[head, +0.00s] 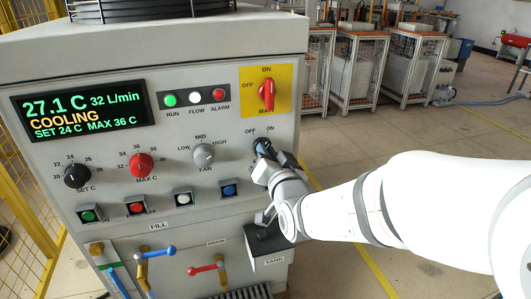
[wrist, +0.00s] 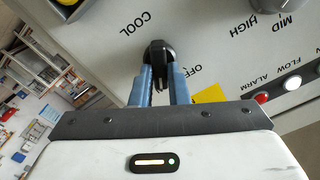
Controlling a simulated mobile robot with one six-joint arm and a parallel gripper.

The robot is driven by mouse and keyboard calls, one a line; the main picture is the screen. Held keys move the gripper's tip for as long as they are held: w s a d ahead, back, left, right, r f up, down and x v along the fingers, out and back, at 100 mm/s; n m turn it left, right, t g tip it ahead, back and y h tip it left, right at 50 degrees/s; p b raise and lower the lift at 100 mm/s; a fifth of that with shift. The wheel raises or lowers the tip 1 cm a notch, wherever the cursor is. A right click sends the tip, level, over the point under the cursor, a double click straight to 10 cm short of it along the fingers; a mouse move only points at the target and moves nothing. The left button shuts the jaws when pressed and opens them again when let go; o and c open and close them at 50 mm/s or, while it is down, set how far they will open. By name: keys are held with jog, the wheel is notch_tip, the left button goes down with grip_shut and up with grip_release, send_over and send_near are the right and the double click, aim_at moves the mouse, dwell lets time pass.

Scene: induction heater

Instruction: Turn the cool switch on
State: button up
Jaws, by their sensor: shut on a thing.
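The cool switch (wrist: 158,48) is a black rotary knob on the grey panel, between the "COOL" and "OFF" labels in the wrist view. My gripper (wrist: 162,75) has its two blue fingers on either side of the knob, shut on it. In the head view my gripper (head: 264,150) reaches the panel from the right, just below the "OFF" and "ON" labels, and mostly covers the knob. The knob's exact pointer direction is hard to tell. The display (head: 82,103) reads 27.1 C, 32 L/min, "COOLING", set 24 C, max 36 C.
The red main switch (head: 267,94) on its yellow plate is just above my gripper. The fan knob (head: 204,154) is to the left, and a blue button (head: 229,190) is below left. The tank box (head: 268,240) sits below my wrist. Caged machines stand behind right.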

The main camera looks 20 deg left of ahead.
grip_shut()
jog(key=shift+a+r+n+b, duration=0.1)
jog(key=shift+a+n+b, duration=0.05)
jog(key=shift+n+b, duration=1.75)
jog(key=o, duration=0.8)
grip_release()
jog(key=shift+c, duration=0.2)
jog(key=shift+s, duration=0.1)
jog(key=p+v, duration=0.1)
jog(key=v, duration=0.6)
jog(key=shift+s, duration=0.35)
